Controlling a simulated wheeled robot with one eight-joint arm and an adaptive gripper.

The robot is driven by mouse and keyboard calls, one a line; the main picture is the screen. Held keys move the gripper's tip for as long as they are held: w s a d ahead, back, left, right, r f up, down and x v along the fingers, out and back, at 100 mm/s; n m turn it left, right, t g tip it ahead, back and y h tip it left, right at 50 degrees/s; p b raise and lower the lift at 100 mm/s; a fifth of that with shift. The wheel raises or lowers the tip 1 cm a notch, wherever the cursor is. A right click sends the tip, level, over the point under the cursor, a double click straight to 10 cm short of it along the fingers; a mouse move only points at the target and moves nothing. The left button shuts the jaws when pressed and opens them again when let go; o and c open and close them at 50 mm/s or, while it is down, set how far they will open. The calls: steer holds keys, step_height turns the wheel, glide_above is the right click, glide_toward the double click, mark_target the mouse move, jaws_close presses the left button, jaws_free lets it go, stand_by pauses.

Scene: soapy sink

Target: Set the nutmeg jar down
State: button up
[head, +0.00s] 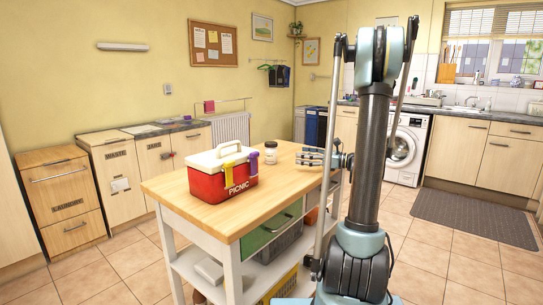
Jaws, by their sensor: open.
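The jar's contents are too small to make out.
The island's front left top is clear. A washing machine (404,152) and sink counter (487,115) are behind on the right. A grey mat (470,218) lies on the floor.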

glide_toward(271, 150)
steer(key=w+a, duration=0.2)
steer(key=w+a+f, duration=0.1)
steer(key=w+a, duration=0.1)
steer(key=shift+w+a+f, duration=0.15)
steer(key=shift+f, duration=0.05)
steer(key=shift+r+x, duration=0.2)
steer(key=shift+x, duration=1.15)
steer(key=shift+r+x, duration=0.2)
steer(key=shift+x, duration=1.15)
steer(key=c, duration=1.3)
step_height(271, 150, up, 10)
